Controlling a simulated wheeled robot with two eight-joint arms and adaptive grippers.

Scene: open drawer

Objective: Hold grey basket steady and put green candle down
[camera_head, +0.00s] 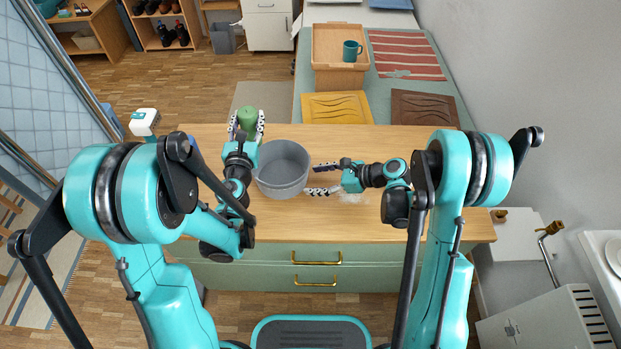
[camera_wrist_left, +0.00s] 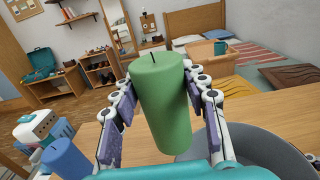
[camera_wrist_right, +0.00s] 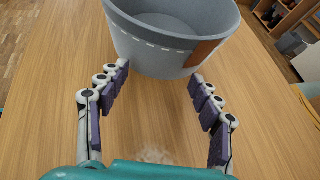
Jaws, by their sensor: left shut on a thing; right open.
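The grey basket (camera_head: 284,171) stands upright on the wooden dresser top, between my two grippers; it looks empty inside. It fills the top of the right wrist view (camera_wrist_right: 170,45), with a brown patch and a dashed white line on its side. The green candle (camera_head: 248,117) is gripped between the fingers of my left gripper (camera_head: 247,125), behind and left of the basket; in the left wrist view the candle (camera_wrist_left: 163,100) is upright with a dark wick. My right gripper (camera_head: 322,180) is open and empty, its fingertips pointing at the basket's right side, apparently just short of it.
A blue cylinder (camera_wrist_left: 68,158) and a white-and-teal object (camera_head: 145,122) are at the left. Behind is a bed with a tray (camera_head: 326,75) and a teal mug (camera_head: 352,51).

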